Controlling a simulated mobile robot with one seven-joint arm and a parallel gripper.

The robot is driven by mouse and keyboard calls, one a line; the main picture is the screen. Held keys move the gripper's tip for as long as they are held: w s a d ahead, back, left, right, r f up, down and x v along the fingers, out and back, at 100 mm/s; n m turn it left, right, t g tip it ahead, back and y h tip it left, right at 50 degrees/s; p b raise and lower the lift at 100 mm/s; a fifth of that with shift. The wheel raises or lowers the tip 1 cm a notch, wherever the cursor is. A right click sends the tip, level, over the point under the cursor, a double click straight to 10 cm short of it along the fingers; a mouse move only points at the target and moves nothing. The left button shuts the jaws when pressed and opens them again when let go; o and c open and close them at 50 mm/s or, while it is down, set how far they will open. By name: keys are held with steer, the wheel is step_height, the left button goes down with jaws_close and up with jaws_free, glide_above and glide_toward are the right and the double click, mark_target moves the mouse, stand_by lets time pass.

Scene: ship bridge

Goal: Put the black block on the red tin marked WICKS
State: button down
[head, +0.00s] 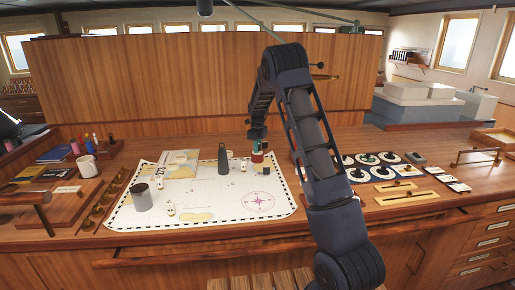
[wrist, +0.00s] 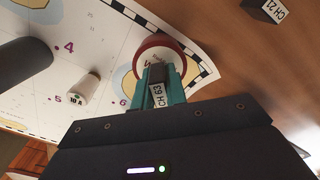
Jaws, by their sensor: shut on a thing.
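My gripper (wrist: 158,82) has teal fingers shut on a small black block (wrist: 159,73) with a white label reading CH 63. The red tin (wrist: 153,41), with a pale top, is just beyond the fingertips in the wrist view. In the head view my gripper (head: 257,147) is directly above the red tin (head: 257,158), which stands at the chart's far right part. The held block is hard to make out there.
A dark bottle (head: 222,160) stands left of the tin on the chart (head: 205,203). A small white piece (wrist: 83,90) is nearby. Another dark block marked CH 21 (wrist: 262,9) lies on the wood.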

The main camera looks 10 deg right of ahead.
steer(key=c, duration=1.4)
jaws_free()
step_height(320, 180, up, 12)
steer(key=s+d+r+n+t, duration=0.1)
steer(key=s+d+r+n, duration=0.45)
steer(key=s+r, duration=0.45)
steer(key=s+d+r+n+t+y, duration=0.15)
steer(key=s+n, duration=0.25)
steer(key=s, duration=0.4)
steer(key=s+d+r+n+h, duration=0.15)
steer(key=s+n, duration=0.25)
steer(key=s, duration=0.5)
steer(key=s+d+f+n+t, duration=0.1)
steer(key=s+n, duration=0.5)
steer(key=s, duration=0.6)
steer(key=s+d+f+n+t, duration=0.1)
steer(key=s+f+n, duration=0.2)
steer(key=s+n, duration=0.4)
steer(key=shift+s+d+f, duration=0.25)
steer(key=shift+s+f, duration=0.1)
steer(key=shift+s, duration=2.95)
